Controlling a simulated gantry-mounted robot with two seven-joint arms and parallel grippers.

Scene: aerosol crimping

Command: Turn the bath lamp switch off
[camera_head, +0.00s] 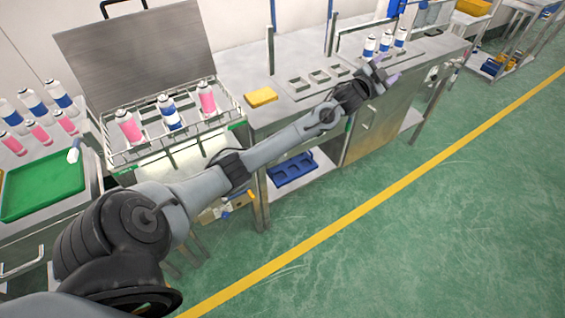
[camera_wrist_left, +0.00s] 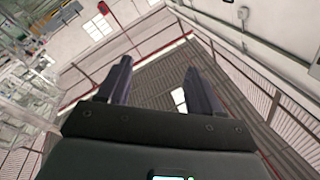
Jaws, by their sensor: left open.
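My left gripper (camera_head: 382,75) is at the end of my long grey arm, above the right part of the steel bench. In the left wrist view its two dark fingers (camera_wrist_left: 157,72) are apart, with nothing between them. The water bath (camera_head: 170,139) is at the left, with its steel lid (camera_head: 135,55) raised and a wire rack holding pink and blue-banded cans. My gripper is well to the right of the bath. I cannot make out a lamp switch in either view. My right gripper is not in view.
The steel bench (camera_head: 240,75) holds a yellow block (camera_head: 261,97), a tray with square recesses (camera_head: 318,77) and several blue-and-white cans (camera_head: 385,43) close behind my gripper. A green tray (camera_head: 45,186) is at far left. A blue crate (camera_head: 291,169) sits below. The green floor is clear.

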